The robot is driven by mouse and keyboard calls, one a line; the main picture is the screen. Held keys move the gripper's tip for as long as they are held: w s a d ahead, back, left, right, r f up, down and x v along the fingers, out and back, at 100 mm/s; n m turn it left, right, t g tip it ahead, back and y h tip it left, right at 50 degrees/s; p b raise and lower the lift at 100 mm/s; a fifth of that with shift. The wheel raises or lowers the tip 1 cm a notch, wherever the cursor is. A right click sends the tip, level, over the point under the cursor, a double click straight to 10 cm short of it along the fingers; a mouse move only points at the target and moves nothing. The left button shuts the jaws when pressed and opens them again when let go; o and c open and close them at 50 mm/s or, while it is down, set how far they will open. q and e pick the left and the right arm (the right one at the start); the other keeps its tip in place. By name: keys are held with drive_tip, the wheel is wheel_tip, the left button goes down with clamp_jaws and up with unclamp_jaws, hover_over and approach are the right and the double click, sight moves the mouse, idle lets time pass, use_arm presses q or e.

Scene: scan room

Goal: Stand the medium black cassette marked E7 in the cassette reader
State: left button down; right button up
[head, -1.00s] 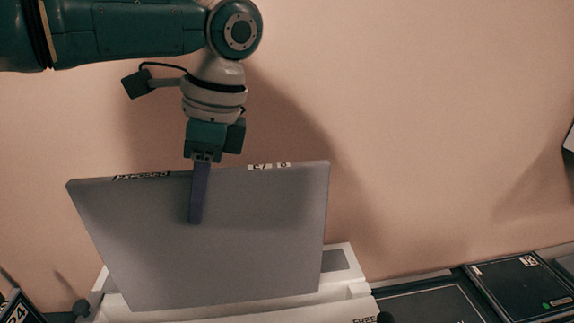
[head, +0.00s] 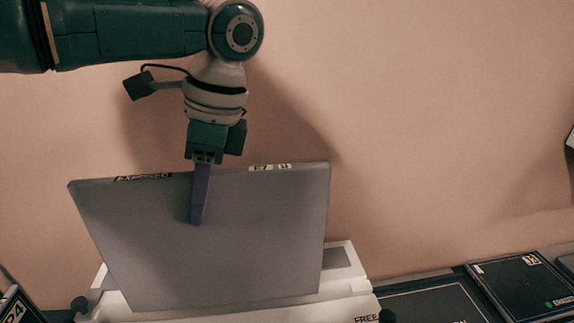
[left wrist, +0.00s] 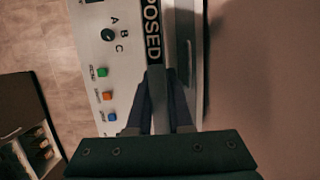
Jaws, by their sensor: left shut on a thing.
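The cassette (head: 250,235) is a large grey-faced panel held upright with a slight tilt. Its top edge carries an "EXPOSED" label and a label that seems to read E7. My left gripper (head: 198,221) is shut on its top edge from above, one finger down the near face. In the left wrist view the gripper (left wrist: 160,103) grips the cassette's edge (left wrist: 153,35) beside the "POSED" lettering. The white cassette reader (head: 345,283) is under and behind the cassette. The lower edge meets the reader's front part; I cannot tell whether it is in the slot. My right gripper is not in view.
A dark cassette (head: 522,284) lies on the dark surface at the right. A dark item marked 24 (head: 16,307) is at the lower left. The reader's panel (left wrist: 105,60) has a knob and coloured buttons. A plain wall stands behind.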

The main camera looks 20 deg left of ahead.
sight(221, 205)
use_arm(q)
wheel_tip(221, 205, down, 11)
drive_tip(key=b, duration=0.7)
drive_tip(key=shift+r, duration=0.15)
idle(2.1)
idle(0.4)
drive_tip(key=c, duration=0.7)
unclamp_jaws()
drive_tip(key=shift+c, duration=0.2)
drive_tip(key=shift+f, duration=0.2)
drive_tip(key=b+v, duration=0.1)
drive_tip(key=v, duration=0.9)
